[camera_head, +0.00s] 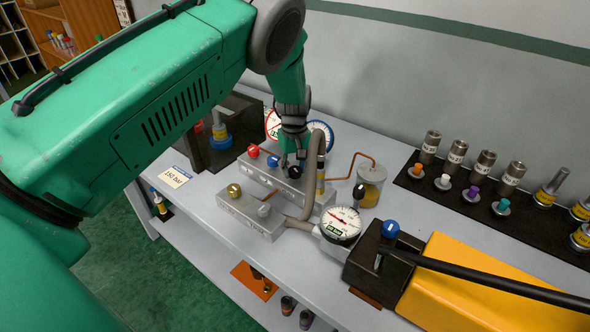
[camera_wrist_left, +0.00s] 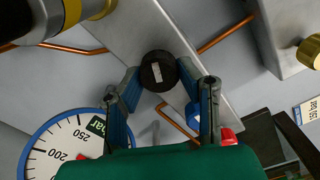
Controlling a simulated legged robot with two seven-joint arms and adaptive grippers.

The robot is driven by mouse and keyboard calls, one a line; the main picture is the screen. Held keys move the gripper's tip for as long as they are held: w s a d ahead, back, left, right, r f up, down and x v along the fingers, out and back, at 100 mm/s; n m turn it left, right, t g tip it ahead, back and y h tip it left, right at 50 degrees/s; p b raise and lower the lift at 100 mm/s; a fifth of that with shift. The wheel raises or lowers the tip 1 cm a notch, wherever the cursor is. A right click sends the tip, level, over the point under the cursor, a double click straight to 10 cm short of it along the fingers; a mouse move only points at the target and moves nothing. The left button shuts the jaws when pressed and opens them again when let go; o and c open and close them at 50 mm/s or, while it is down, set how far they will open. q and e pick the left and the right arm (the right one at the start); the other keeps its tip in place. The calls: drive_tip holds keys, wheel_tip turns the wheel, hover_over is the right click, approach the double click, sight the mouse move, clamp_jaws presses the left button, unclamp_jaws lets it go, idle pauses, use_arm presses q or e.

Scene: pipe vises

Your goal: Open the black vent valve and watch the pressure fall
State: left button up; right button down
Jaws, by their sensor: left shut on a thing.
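The black vent valve knob (camera_head: 294,172) sits on the top of a grey valve block (camera_head: 262,175), beside a blue knob (camera_head: 272,162) and a red knob (camera_head: 253,151). My left gripper (camera_head: 289,160) reaches down onto the black knob. In the left wrist view the black knob (camera_wrist_left: 158,72), with a pale mark on its top, lies between my left fingertips (camera_wrist_left: 158,76), which are shut on it. A white-faced gauge (camera_head: 341,224) with a red needle stands in front. A blue-rimmed gauge (camera_head: 320,136) is behind the block and partly hidden. My right gripper is not in view.
A grey hose (camera_head: 326,150) arches close to my gripper's right. A yellow pump (camera_head: 455,275) with a black lever and a rack of fittings (camera_head: 440,185) fill the right side.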

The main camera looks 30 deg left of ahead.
sight(296, 168)
use_arm(q)
drive_tip(key=shift+s+d+f+n, duration=0.1)
drive_tip(key=shift+s+f+n, duration=0.05)
drive_tip(key=shift+n, duration=0.7)
drive_tip(key=shift+s+d+f+n, duration=0.1)
drive_tip(key=shift+s+f+n, duration=0.05)
drive_tip(key=shift+n, duration=0.7)
drive_tip(key=o, duration=1.1)
drive_tip(key=shift+w, duration=0.1)
drive_tip(key=shift+o, duration=0.2)
drive_tip(key=shift+w+r, duration=0.1)
drive_tip(key=shift+r, duration=0.15)
drive_tip(key=shift+r, duration=0.3)
wheel_tip(296, 168, up, 11)
drive_tip(key=shift+w, duration=0.15)
